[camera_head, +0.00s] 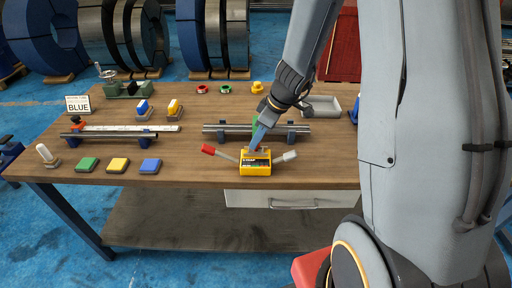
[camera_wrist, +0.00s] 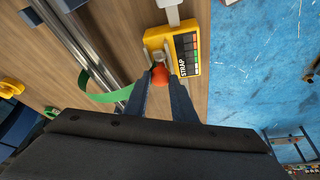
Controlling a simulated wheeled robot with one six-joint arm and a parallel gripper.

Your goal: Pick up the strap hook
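A yellow tool marked STRAP (camera_head: 256,163) stands near the table's front edge, with a red-ended lever (camera_head: 208,149) to the left and a pale-ended lever (camera_head: 290,155) to the right. In the wrist view the yellow tool (camera_wrist: 185,50) lies just beyond my fingertips. My gripper (camera_head: 254,148) points down at its back side. In the wrist view my gripper (camera_wrist: 159,78) has its fingers apart, with a red-orange rounded end between or below them and grey metal parts just beyond. I cannot make out a separate strap hook. A green strap (camera_wrist: 97,82) loops by the tubes.
Metal tubes (camera_head: 225,130) rest on blue supports behind the tool. Green, yellow and blue blocks (camera_head: 118,165) lie at the front left. Bare wood (camera_head: 200,172) lies left of the tool.

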